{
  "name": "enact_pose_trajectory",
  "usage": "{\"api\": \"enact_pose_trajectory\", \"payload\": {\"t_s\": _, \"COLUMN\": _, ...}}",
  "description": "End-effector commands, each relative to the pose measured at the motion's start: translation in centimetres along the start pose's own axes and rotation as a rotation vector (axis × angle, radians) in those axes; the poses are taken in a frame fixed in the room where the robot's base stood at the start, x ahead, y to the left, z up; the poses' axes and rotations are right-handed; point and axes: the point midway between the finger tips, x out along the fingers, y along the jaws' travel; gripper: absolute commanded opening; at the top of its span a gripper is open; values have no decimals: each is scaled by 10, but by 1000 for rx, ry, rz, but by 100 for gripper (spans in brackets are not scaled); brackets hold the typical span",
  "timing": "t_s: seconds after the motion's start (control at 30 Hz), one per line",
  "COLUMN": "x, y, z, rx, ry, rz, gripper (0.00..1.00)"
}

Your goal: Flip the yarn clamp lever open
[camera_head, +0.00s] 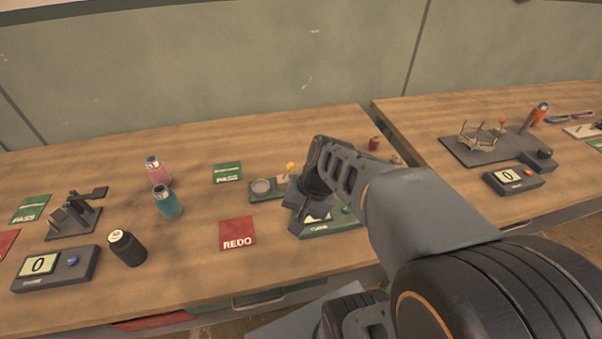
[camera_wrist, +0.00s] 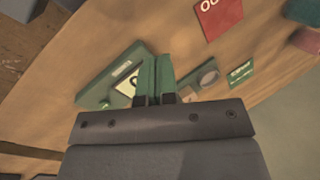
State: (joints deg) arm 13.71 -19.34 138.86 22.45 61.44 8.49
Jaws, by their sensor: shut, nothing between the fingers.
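A small green-grey base with a round dish (camera_head: 261,186) stands mid-bench, and a short post with a yellow knob (camera_head: 290,166) rises at its right end. This post may be the clamp lever; I cannot tell for sure. My gripper (camera_head: 308,215) is shut and empty, pointing down just right of and in front of this base. In the wrist view the shut fingers (camera_wrist: 156,76) lie between a green box with a display (camera_wrist: 124,84) and the round dish (camera_wrist: 207,78). My gripper hides part of the base, and the yellow knob is not clear there.
The green display box (camera_head: 345,222) is partly behind my gripper. A red REDO card (camera_head: 237,233) and green PASS card (camera_head: 227,173) lie to the left. Pink (camera_head: 157,171), teal (camera_head: 167,202) and black (camera_head: 126,247) cylinders stand further left. A second bench (camera_head: 425,110) is at right.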

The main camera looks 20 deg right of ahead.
Motion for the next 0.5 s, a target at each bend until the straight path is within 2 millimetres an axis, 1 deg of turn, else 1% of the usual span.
{"api": "enact_pose_trajectory", "payload": {"t_s": 0.03, "x": 19, "y": 9, "z": -14, "rx": 202, "ry": -87, "rz": -86, "gripper": 0}}
{"api": "enact_pose_trajectory", "payload": {"t_s": 0.1, "x": 28, "y": 12, "z": -32, "rx": 458, "ry": -199, "rz": -228, "gripper": 0}}
{"api": "enact_pose_trajectory", "payload": {"t_s": 0.17, "x": 32, "y": 17, "z": -51, "rx": 660, "ry": -286, "rz": -362, "gripper": 0}}
{"api": "enact_pose_trajectory", "payload": {"t_s": 0.2, "x": 32, "y": 22, "z": -66, "rx": 783, "ry": -337, "rz": -453, "gripper": 0}}
{"api": "enact_pose_trajectory", "payload": {"t_s": 0.27, "x": 31, "y": 32, "z": -89, "rx": 948, "ry": -408, "rz": -591, "gripper": 0}}
{"api": "enact_pose_trajectory", "payload": {"t_s": 0.3, "x": 29, "y": 41, "z": -104, "rx": 1043, "ry": -449, "rz": -681, "gripper": 0}}
{"api": "enact_pose_trajectory", "payload": {"t_s": 0.4, "x": 23, "y": 66, "z": -136, "rx": 1227, "ry": -529, "rz": -886, "gripper": 0}}
{"api": "enact_pose_trajectory", "payload": {"t_s": 0.5, "x": 16, "y": 91, "z": -159, "rx": 1343, "ry": -579, "rz": -1049, "gripper": 0}}
